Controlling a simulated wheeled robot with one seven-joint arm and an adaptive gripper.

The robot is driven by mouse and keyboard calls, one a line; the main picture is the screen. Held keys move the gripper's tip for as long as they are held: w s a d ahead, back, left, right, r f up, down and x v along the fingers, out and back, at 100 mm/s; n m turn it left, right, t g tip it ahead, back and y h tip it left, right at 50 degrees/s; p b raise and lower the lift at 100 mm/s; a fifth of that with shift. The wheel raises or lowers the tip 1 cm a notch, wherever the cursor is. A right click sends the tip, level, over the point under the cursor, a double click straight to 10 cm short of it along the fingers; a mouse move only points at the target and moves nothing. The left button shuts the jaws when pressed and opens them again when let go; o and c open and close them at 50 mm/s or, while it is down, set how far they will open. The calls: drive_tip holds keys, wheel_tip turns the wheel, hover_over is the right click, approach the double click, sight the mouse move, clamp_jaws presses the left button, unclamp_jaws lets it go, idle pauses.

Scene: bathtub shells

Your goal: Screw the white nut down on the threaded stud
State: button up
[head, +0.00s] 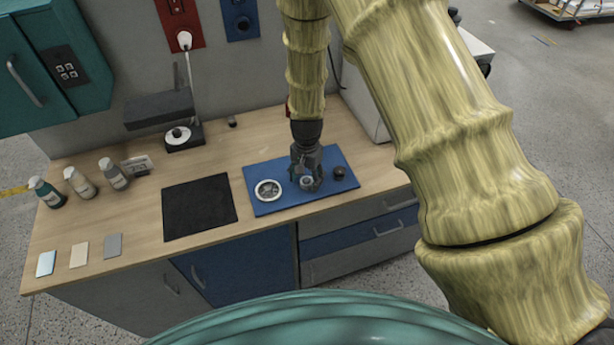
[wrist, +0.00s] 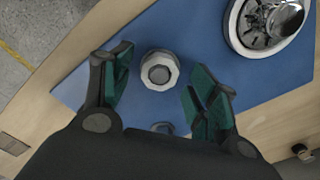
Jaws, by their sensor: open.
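The white nut (wrist: 160,71) is a pale faceted ring with a grey round centre, standing over the blue mat in the wrist view. In the head view it is a small pale shape (head: 306,183) low between my fingers. The grey centre may be the stud's end; the stud's threads are not visible, and I cannot tell how far down the nut sits. My gripper (head: 307,181) points down over the mat. Its green-padded fingers (wrist: 160,92) are open on either side of the nut, apart from it in the wrist view.
On the blue mat (head: 268,207), a round silver-and-white part (head: 268,189) lies left of my gripper and a dark knob-like part (head: 339,172) lies right. A black mat (head: 199,207) lies farther left, clear. Bottles (head: 80,182) and a dark stand (head: 184,137) are on the wooden worktop.

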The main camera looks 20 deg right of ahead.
wheel_tip(320, 180, up, 12)
idle(0.8)
